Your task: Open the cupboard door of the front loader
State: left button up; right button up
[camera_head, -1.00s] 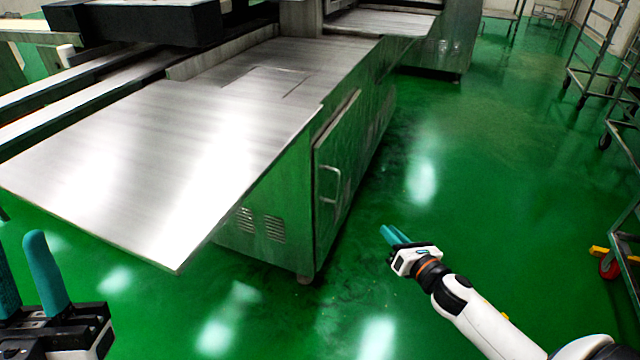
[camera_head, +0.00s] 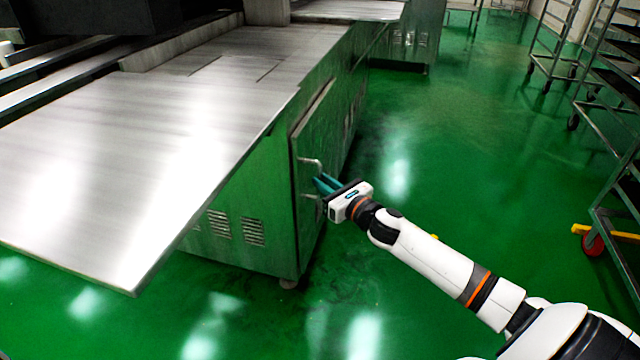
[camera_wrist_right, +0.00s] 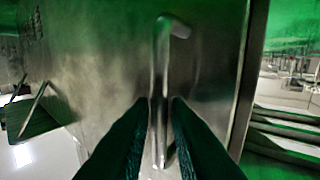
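The cupboard door (camera_head: 327,128) is a metal panel in the side of the front loader (camera_head: 160,130) and looks closed. Its handle (camera_head: 313,161) is an upright bar, and its middle is partly hidden by my fingers. My right gripper (camera_head: 322,184), with teal fingers, is at the handle from the right. In the right wrist view, the handle (camera_wrist_right: 161,62) runs down between the two fingertips (camera_wrist_right: 160,101). The fingers stand on either side of the bar with narrow gaps, so the gripper looks open around it. My left gripper is out of view.
The loader's flat metal top overhangs the side to the left of the door. Green floor (camera_head: 450,170) is clear to the right of the door. Wheeled racks (camera_head: 610,120) stand along the right edge.

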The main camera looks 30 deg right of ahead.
jog(key=shift+w, duration=0.9)
jog(key=shift+a, duration=0.1)
grip_shut()
